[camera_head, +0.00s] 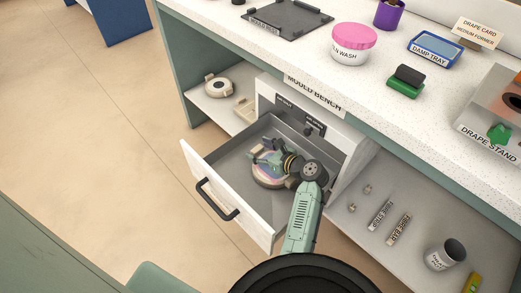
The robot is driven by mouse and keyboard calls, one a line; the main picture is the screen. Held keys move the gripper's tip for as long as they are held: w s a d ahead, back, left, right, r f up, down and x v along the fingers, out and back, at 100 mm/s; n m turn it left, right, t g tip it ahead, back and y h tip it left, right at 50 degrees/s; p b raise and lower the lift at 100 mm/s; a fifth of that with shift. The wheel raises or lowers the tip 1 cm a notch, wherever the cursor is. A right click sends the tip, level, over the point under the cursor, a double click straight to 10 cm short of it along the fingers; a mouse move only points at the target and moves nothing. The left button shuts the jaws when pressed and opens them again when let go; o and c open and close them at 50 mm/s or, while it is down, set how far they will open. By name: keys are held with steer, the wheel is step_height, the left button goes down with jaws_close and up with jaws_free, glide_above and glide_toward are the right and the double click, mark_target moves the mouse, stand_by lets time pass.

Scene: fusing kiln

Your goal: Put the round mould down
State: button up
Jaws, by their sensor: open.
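A round, pale disc-shaped mould (266,181) with a pinkish and bluish top sits in the open drawer (226,167) of the mould bench. My gripper (259,153) is open, reaching down into the drawer over the mould. Its fingers are at or just above the mould's far edge; I cannot tell whether they touch it. My gripper and wrist hide part of the mould's top and right side.
The drawer's white front and dark handle (216,200) stand out over the floor. A round pale piece (217,87) and a squarish one (245,108) lie on the left shelf. The right shelf holds a cup (445,254) and labelled sticks. The countertop (300,55) carries a pink-lidded jar (353,44) and blue tray (434,48).

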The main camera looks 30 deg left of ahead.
steer(key=shift+r, duration=0.1)
steer(key=v, duration=1.2)
steer(key=shift+s, duration=0.1)
